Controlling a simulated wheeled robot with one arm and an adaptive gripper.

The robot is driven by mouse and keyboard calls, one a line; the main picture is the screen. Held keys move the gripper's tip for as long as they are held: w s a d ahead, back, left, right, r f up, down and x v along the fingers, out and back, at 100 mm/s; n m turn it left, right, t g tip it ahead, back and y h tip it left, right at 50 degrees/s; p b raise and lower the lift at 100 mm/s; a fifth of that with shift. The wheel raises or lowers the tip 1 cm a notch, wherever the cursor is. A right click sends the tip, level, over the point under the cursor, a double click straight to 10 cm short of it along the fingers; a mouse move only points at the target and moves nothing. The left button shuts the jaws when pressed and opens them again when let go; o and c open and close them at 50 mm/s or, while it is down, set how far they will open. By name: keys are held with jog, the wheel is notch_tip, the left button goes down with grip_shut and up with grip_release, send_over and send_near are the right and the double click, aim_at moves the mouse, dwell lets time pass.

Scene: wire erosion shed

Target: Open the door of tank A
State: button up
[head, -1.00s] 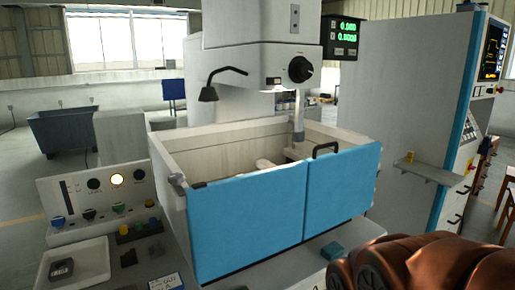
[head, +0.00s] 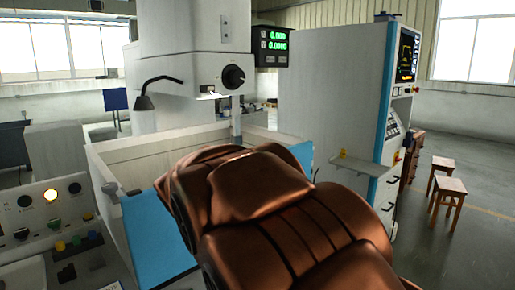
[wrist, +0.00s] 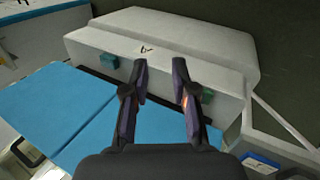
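The tank (head: 128,153) is an open-topped pale box with blue front panels. The left blue panel (head: 155,232) shows beside my copper-coloured arm, which hides most of the right panel (head: 304,152) and its handle in the head view. In the wrist view two blue panels (wrist: 45,107) lie at the left, with a dark handle (wrist: 22,152) at the lower left edge.
The pale base (wrist: 190,45) carries a dark letter mark and two teal blocks (wrist: 108,60). A control panel (head: 45,205) stands left of the tank. A cabinet (head: 330,100) with a small shelf stands right. Stools (head: 450,190) stand on open floor farther right.

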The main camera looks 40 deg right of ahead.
jog(key=w+d+r+n+t+h, duration=0.1)
jog(key=w+d+r+n+h, duration=0.3)
jog(key=w+d, duration=0.55)
jog(key=w+d+r+n+t+h, duration=0.25)
jog(key=w+d+r, duration=0.35)
jog(key=w+d, duration=0.4)
jog(key=w+d+r+n+t+h, duration=0.1)
jog(key=w+d+r+n+h, duration=0.15)
jog(key=w+d+r, duration=0.55)
jog(key=shift+m+h, duration=0.3)
jog(key=shift+h, duration=0.1)
jog(key=shift+w+d+f+p, duration=0.6)
jog(key=shift+w+d, duration=0.2)
jog(key=shift+d, duration=0.55)
jog(key=shift+w+d+f+p, duration=0.45)
jog(key=shift+w+d+f, duration=0.35)
jog(key=shift+d, duration=0.5)
jog(key=shift+w+d+f+p, duration=0.6)
jog(key=shift+w+d, duration=0.25)
jog(key=shift+d, duration=0.5)
grip_shut()
